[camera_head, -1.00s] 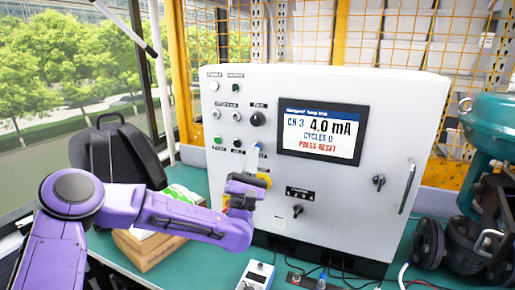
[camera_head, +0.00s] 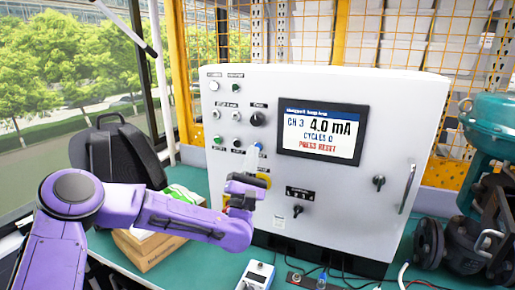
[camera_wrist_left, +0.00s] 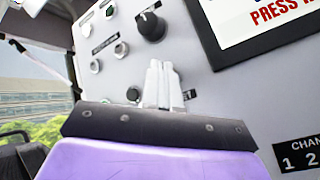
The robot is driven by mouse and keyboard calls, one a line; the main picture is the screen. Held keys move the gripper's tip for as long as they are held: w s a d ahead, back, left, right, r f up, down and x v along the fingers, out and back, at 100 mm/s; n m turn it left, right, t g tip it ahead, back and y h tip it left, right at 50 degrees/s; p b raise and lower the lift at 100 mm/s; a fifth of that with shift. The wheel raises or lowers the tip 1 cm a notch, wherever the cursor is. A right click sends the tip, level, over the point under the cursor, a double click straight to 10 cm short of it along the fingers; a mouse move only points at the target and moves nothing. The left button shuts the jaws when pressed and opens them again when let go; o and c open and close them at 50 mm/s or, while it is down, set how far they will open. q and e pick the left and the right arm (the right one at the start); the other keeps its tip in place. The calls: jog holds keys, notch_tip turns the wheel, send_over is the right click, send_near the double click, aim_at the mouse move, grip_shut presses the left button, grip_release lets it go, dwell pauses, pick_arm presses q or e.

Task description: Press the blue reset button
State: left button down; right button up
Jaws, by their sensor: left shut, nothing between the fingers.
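The blue reset button (camera_head: 259,146) is a small blue spot on the front of the grey-white cabinet (camera_head: 360,210), in the lower button row. In the head view it shows just above and right of my left gripper's pale fingertips (camera_head: 251,154). The fingers are together and empty, pointing at the panel. Whether they touch it I cannot tell. In the left wrist view the closed fingers (camera_wrist_left: 160,80) stand in front of the panel, and the blue button is not visible there. The screen (camera_head: 320,130) reads "CH 3 4.0 mA", "CYCLES 0", "PRESS RESET". My right gripper is out of view.
A green button (camera_head: 218,140) and a black button (camera_head: 237,142) sit left of the blue one. A black knob (camera_head: 257,119) is above. A yellow-backed control (camera_head: 263,178) is partly behind my gripper. A handheld device (camera_head: 257,275) lies on the green bench.

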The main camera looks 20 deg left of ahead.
pick_arm(q)
jog(key=shift+w, duration=0.15)
jog(key=shift+w+b, duration=0.3)
jog(key=shift+w, duration=0.35)
dwell(0.6)
jog(key=shift+s, duration=0.1)
jog(key=shift+s+b, duration=0.65)
jog(key=shift+s, duration=0.05)
